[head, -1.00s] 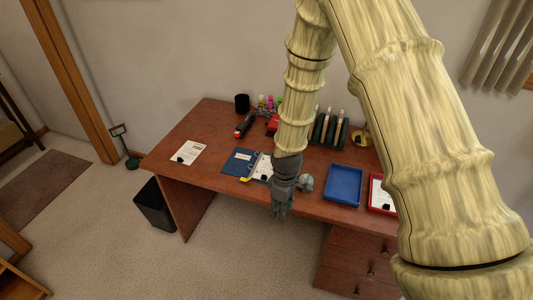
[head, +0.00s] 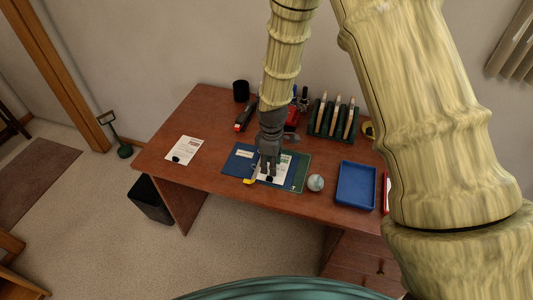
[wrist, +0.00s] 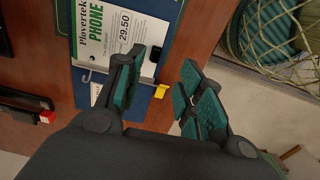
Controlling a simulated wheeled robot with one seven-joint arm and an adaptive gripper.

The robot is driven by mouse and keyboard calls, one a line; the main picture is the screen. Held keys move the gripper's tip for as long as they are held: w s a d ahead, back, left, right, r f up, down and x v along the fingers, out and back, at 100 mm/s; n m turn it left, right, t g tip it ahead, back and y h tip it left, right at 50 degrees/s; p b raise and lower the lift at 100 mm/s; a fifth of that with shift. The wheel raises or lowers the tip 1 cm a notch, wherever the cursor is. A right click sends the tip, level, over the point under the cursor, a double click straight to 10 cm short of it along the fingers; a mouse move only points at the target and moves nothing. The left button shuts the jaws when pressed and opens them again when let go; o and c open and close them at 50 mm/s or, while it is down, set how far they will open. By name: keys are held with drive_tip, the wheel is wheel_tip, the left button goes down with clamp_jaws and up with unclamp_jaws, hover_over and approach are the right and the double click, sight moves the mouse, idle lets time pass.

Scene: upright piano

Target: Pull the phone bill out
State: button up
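The phone bill (wrist: 105,35) is a white sheet with a green "PHONE" heading and "29.50". It lies in an open blue binder (wrist: 170,12) with metal rings and a yellow tab (wrist: 161,91). A black clip (wrist: 155,53) sits at the sheet's edge. In the head view the bill (head: 284,163) lies on the open binder (head: 238,158) on the desk, partly hidden by my gripper (head: 267,170). The left finger overlaps the bill; contact cannot be told.
On the desk (head: 207,180), a round paperweight (head: 315,183) and a blue tray (head: 356,186) stand right of the binder. Another sheet (head: 185,149) lies left. A stapler (head: 246,118), a black cup (head: 241,90) and an upright rack (head: 323,128) stand behind.

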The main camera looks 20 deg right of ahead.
sight(270, 177)
drive_tip(key=f, duration=0.3)
drive_tip(key=w+f+p, duration=0.1)
drive_tip(key=f, duration=0.1)
drive_tip(key=shift+w+f, duration=0.2)
drive_tip(key=shift+f, duration=0.2)
drive_tip(key=shift+s+f, duration=0.1)
drive_tip(key=shift+f, duration=0.2)
drive_tip(key=shift+s+f+p, duration=0.3)
drive_tip(key=shift+s+p, duration=0.1)
drive_tip(key=shift+w+f, duration=0.35)
drive_tip(key=shift+f, duration=0.35)
drive_tip(key=shift+s+r, duration=0.2)
clamp_jaws()
